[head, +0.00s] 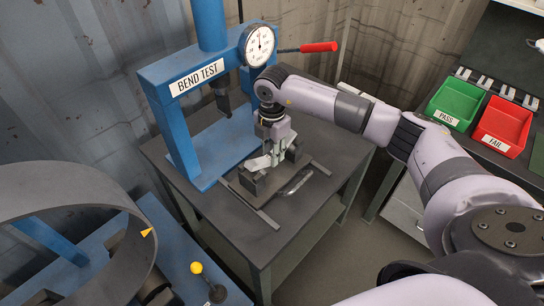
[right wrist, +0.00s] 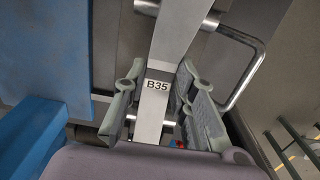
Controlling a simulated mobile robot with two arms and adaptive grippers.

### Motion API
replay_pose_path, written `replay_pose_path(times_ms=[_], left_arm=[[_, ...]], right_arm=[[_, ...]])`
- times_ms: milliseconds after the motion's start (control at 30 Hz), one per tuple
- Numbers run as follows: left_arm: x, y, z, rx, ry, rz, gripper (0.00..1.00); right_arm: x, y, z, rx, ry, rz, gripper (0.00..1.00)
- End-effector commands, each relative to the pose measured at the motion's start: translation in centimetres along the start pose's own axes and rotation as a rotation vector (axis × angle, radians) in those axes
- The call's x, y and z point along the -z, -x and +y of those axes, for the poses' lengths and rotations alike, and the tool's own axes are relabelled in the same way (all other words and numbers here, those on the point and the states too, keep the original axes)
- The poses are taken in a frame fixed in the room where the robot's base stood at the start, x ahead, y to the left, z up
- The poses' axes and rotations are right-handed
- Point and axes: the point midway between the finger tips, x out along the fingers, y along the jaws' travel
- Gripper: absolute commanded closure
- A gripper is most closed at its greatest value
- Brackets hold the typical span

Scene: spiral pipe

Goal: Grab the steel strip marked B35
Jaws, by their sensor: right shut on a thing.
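The steel strip marked B35 (right wrist: 172,40) runs up through the middle of the right wrist view, its white label facing the camera. My right gripper (right wrist: 160,92) has a finger on each side of the strip and is shut on it, close to the label. In the head view my right gripper (head: 270,155) points down over a dark block (head: 262,184) on the grey table. The strip cannot be clearly told apart there from the fingers. My left gripper is not in view.
A blue press marked BEND TEST (head: 198,80), with a dial and red-handled lever, stands left of my gripper. Flat bars and a dark tool lie on the table (head: 283,235). A green PASS bin (head: 455,104) and red FAIL bin (head: 502,126) stand at the right.

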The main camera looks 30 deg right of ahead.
Motion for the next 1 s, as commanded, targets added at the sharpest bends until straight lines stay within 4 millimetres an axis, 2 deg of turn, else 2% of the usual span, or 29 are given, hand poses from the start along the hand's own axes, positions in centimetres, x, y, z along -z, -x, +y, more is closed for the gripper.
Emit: replay_pose_path(times_ms=[300,1000], left_arm=[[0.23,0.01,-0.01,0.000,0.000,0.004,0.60],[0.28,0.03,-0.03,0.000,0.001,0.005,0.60]], right_arm=[[0.00,0.03,0.02,0.000,0.000,0.000,1.00],[-0.02,0.23,0.13,-0.005,0.000,0.000,1.00]])
